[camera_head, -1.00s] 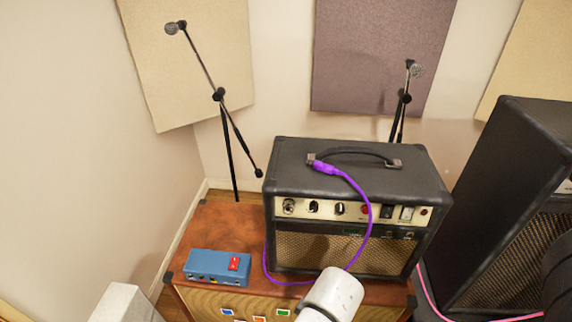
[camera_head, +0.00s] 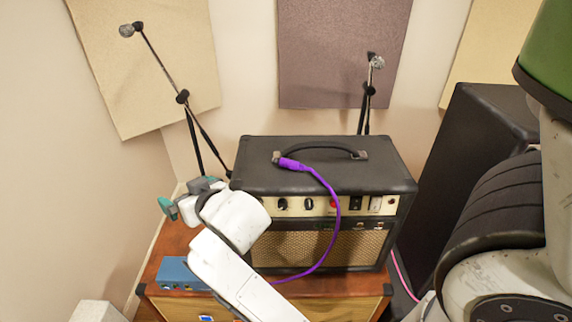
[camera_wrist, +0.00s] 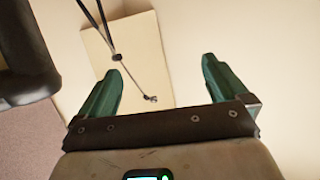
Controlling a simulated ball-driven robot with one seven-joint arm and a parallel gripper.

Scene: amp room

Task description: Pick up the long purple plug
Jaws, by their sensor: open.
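The long purple plug (camera_head: 293,164) lies on top of the black amplifier (camera_head: 222,179), near the left end of its handle. Its purple cable (camera_head: 337,212) runs over the amplifier's front edge and down past the control panel. My gripper (camera_head: 168,209) is left of the amplifier, above the brown cabinet, and apart from the plug. In the wrist view my gripper (camera_wrist: 160,85) is open with two green fingers spread and nothing between them. It faces the wall, and the plug does not show there.
The blue box (camera_head: 176,274) sits on the brown cabinet (camera_head: 335,284), partly hidden by my arm. Microphone stands (camera_head: 163,67) (camera_head: 369,92) rise behind the amplifier. A tall black speaker (camera_head: 457,165) stands to the right. The amplifier handle (camera_head: 325,147) is beside the plug.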

